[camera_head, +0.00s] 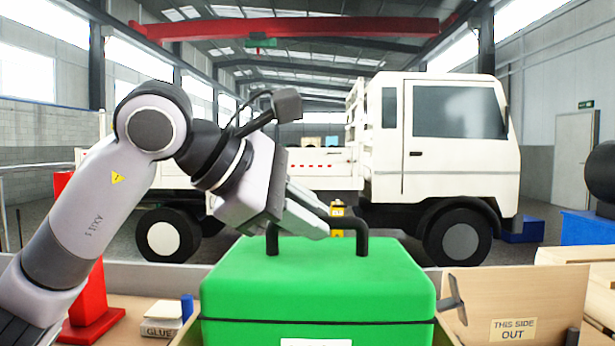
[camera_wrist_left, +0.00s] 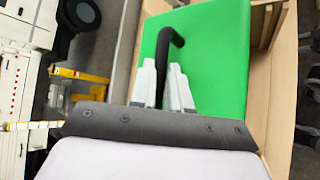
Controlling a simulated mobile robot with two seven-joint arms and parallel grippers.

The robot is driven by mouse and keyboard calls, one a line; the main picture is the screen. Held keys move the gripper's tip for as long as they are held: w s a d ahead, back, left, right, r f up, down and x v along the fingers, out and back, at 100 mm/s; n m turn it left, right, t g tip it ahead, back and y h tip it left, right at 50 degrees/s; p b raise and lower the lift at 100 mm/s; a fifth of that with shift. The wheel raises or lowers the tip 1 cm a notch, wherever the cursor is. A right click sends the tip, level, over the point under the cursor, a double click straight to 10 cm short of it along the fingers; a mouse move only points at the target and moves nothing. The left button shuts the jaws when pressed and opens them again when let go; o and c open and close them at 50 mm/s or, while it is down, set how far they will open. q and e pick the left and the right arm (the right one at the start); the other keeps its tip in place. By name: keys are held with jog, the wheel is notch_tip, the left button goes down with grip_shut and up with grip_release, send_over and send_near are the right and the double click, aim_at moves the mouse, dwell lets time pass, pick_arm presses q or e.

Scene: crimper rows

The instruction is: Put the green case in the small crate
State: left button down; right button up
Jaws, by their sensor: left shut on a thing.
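The green case (camera_head: 320,275) is a large box with a black handle (camera_head: 362,240) on top, in the middle foreground of the head view. Its lower part is cut off by the picture's edge. My left gripper (camera_head: 322,222) is shut on the handle from above; in the left wrist view the fingers (camera_wrist_left: 163,78) close around the dark bar, with the green lid (camera_wrist_left: 215,60) behind. Which thing is the small crate is unclear; a light wooden panel marked "THIS SIDE OUT" (camera_head: 535,305) stands right of the case. My right gripper does not show.
A box labelled GLUE (camera_head: 160,328) and a red stand (camera_head: 92,300) are left of the case. A grey metal piece (camera_head: 455,298) shows by its right side. More wooden pieces (camera_head: 590,280) lie at far right. A white truck (camera_head: 440,140) stands behind.

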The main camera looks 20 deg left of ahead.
pick_arm(q)
notch_tip(320, 180, down, 14)
jog(key=shift+r+b, duration=0.1)
jog(key=shift+b, duration=0.7)
jog(key=shift+f, duration=1.85)
jog(key=shift+b, duration=0.3)
jog(key=shift+f, duration=0.15)
jog(key=c, duration=1.1)
grip_release()
jog(key=shift+f, duration=0.25)
jog(key=shift+r, duration=0.1)
